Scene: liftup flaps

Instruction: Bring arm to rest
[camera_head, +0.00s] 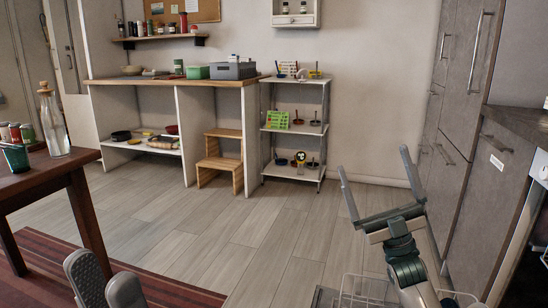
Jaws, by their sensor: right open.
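My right gripper (380,160) is raised at the lower right, its two long grey fingers spread wide and pointing up. Nothing is between them. My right wrist and forearm run down to the bottom edge, in front of a pale wire rack. At the bottom left, two rounded grey finger-like parts of my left gripper (103,277) show. They stand side by side with tips apart, cut off by the lower frame edge. Their full opening and the rest of my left arm are hidden.
A wire rack (362,288) lies low beneath my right arm. Grey cabinets (470,190) stand on the right. A wooden table (40,174) with a bottle (53,125) is on the left. A step stool (222,160) and shelf unit (294,130) are at the back. The middle floor is clear.

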